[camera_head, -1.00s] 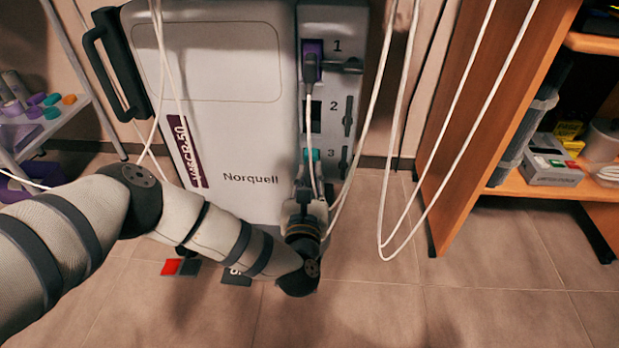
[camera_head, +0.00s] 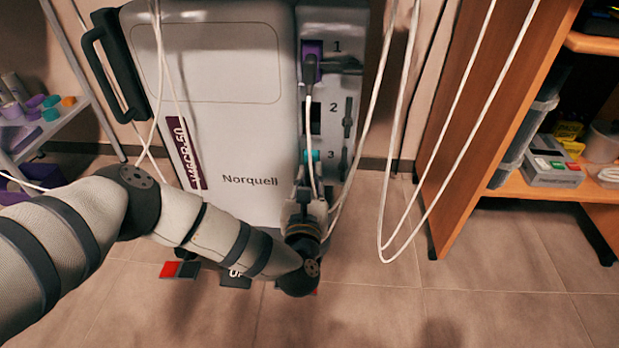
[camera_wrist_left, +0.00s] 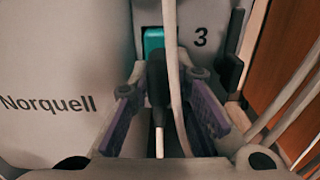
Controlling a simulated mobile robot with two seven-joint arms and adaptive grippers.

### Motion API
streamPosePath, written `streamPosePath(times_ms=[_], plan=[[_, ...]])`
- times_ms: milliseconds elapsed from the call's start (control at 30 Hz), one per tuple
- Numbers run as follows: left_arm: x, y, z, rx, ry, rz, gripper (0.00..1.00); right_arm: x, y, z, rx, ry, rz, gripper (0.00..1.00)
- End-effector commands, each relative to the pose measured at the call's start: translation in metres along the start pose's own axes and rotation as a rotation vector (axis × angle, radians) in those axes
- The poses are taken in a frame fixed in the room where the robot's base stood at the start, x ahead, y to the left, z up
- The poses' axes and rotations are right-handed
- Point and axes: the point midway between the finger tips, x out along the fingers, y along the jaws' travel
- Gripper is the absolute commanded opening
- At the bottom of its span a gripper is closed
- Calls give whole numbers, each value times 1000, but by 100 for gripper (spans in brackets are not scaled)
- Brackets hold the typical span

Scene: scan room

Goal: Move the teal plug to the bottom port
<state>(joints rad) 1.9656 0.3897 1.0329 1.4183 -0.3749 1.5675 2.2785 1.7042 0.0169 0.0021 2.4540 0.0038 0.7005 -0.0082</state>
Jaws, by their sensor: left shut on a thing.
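The teal plug (camera_head: 314,156) is at port 3, the bottom port of the grey Norquell unit (camera_head: 236,130). In the wrist view its teal end (camera_wrist_left: 153,40) lies at the port beside the "3", with a black body below and a pale cable. I cannot tell how deep it sits. My left gripper (camera_wrist_left: 165,85) has its purple-padded fingers on either side of the black body and is shut on it. In the head view my left gripper (camera_head: 304,205) is below port 3, partly hidden by my wrist. My right gripper is out of view.
A purple plug (camera_head: 311,50) is in port 1, its white cable hanging past the dark, empty port 2 (camera_head: 315,117). Dark levers stand right of the ports. Loose white cables (camera_head: 382,130) hang at the right, before a wooden shelf (camera_head: 480,130).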

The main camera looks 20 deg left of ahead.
Motion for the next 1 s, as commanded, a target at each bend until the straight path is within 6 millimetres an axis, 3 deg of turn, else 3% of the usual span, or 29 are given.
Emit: streamPosePath(times_ms=[1000], plan=[[8,0,1,0,-2,1,0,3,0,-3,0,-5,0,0]])
